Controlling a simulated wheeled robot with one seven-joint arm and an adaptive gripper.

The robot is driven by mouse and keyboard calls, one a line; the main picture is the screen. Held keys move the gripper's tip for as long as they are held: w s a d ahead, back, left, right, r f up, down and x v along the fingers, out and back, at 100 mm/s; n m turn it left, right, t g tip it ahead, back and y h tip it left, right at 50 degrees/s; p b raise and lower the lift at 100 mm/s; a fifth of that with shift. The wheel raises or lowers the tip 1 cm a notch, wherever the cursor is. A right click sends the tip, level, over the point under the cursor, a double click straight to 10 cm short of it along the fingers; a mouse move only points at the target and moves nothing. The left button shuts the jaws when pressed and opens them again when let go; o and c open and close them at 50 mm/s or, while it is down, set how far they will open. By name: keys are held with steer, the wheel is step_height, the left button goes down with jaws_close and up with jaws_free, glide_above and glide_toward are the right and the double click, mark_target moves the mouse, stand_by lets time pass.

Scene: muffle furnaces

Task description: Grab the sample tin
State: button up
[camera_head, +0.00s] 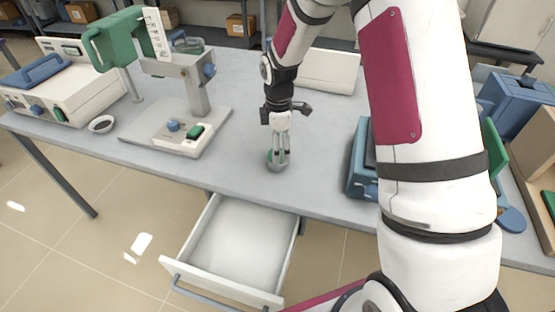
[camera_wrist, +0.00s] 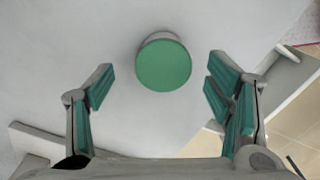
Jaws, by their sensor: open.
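The sample tin (camera_wrist: 164,65) has a round green lid and stands on the grey table. In the wrist view it lies between and slightly beyond my open fingertips, touching neither. My gripper (camera_wrist: 156,88) has green pads and is empty. In the head view, my gripper (camera_head: 281,148) points down near the table's front edge. The tin also shows there (camera_head: 276,163), just under the fingers and partly hidden by them.
An open, empty white drawer (camera_head: 240,243) juts out below the table edge. A blue device (camera_head: 362,160) is to the right. Bare table (camera_head: 235,150) surrounds the tin.

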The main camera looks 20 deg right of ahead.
steer(key=shift+s+a+f, duration=0.1)
steer(key=shift+f, duration=0.9)
steer(key=shift+s+a+f, duration=0.1)
steer(key=shift+f, duration=0.85)
steer(key=c, duration=1.3)
steer(key=shift+r, duration=0.15)
